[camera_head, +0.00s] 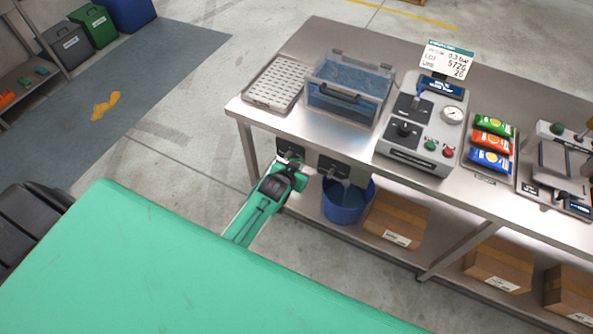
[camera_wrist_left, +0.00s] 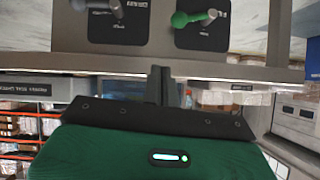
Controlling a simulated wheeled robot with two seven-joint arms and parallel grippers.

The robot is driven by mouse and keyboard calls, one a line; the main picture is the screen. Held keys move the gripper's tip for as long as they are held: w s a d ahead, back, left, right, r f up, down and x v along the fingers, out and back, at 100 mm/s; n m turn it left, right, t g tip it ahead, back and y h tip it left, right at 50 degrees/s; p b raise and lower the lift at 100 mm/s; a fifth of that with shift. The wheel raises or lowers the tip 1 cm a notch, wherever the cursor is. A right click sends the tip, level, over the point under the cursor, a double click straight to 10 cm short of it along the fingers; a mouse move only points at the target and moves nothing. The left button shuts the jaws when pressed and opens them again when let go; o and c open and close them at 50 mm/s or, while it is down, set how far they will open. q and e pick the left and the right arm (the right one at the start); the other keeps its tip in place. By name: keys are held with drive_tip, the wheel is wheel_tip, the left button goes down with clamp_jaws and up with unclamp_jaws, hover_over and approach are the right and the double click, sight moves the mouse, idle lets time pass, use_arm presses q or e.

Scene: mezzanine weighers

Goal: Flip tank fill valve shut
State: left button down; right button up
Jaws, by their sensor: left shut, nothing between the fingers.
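A clear tank (camera_head: 350,88) with bluish water and a dark handle stands on the steel bench. Below the bench's front edge hang two dark valve plates, a left one (camera_head: 290,148) and a right one (camera_head: 333,166). In the left wrist view one plate carries a green lever (camera_wrist_left: 194,18) and the other a dark grey lever (camera_wrist_left: 97,6). My right gripper is not in view.
A blue bucket (camera_head: 345,203) stands on the lower shelf below the right plate, beside cardboard boxes (camera_head: 396,220). A perforated tray (camera_head: 273,84) and a control unit (camera_head: 421,124) flank the tank.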

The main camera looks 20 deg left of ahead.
use_arm(q)
drive_tip(key=shift+v, duration=1)
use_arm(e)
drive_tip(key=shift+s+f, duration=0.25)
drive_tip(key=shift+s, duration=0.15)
use_arm(q)
drive_tip(key=shift+d, duration=0.15)
